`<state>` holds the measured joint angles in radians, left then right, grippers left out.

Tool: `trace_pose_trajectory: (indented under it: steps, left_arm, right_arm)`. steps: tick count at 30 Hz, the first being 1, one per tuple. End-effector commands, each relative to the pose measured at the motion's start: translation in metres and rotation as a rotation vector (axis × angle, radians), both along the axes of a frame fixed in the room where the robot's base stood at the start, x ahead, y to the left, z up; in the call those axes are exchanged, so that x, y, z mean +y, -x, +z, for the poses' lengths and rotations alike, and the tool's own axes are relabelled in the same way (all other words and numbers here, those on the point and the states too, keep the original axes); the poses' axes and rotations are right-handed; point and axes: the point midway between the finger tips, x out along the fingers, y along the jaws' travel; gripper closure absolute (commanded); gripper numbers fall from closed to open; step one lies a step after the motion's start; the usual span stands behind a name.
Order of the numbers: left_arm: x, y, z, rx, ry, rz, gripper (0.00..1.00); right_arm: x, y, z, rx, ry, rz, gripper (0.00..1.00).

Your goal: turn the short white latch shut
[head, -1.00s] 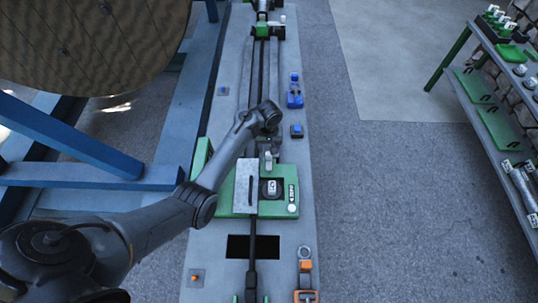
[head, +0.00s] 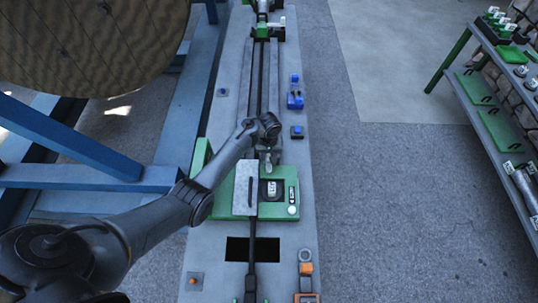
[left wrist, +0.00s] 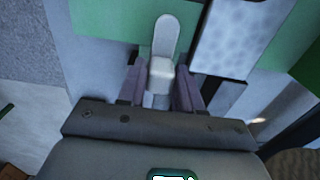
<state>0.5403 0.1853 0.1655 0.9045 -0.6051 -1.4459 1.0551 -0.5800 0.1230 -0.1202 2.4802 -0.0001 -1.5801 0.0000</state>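The short white latch (left wrist: 165,40) shows in the left wrist view as a rounded pale lever with a blocky base, over a green surface. My left gripper (left wrist: 160,88) has one finger on each side of the block, with narrow gaps that I can just make out. In the head view my left gripper (head: 267,155) points down at the far edge of the green unit (head: 240,208), and its wrist hides most of the latch there. Whether the fingers touch the latch is hard to tell. My right gripper is in neither view.
A grey lid plate (head: 246,186) with a dark handle lies on the green unit. A black cable (head: 252,262) runs along the bench past a dark opening. Blue fittings (head: 295,98) and orange fittings (head: 306,268) stand at the right. A large reel (head: 85,45) is at the left.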

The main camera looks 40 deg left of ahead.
Motion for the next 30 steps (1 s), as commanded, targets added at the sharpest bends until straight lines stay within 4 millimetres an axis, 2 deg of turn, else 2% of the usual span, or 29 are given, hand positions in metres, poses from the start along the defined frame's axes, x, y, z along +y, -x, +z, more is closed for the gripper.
trace_pose_trajectory:
  steps: [1, 4, 5, 17, 30]
  left_arm:
    - [0.000, 0.000, 0.000, 0.001, -0.001, 0.000, 0.80]
    - [0.000, 0.000, 0.000, 0.001, 0.000, 0.000, 0.95]
    - [0.000, 0.000, 0.000, 0.001, 0.000, 0.000, 0.96]
    - [0.000, 0.001, 0.002, 0.002, -0.001, -0.088, 0.96]
    - [0.001, 0.000, 0.003, 0.003, -0.001, -0.453, 0.96]
  right_arm:
    - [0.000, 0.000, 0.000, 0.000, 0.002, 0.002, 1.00]
    - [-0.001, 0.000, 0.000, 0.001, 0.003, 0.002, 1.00]
    - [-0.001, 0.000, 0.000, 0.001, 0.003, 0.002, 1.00]
    - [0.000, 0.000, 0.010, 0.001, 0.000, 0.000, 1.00]
    - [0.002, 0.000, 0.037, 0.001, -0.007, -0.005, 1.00]
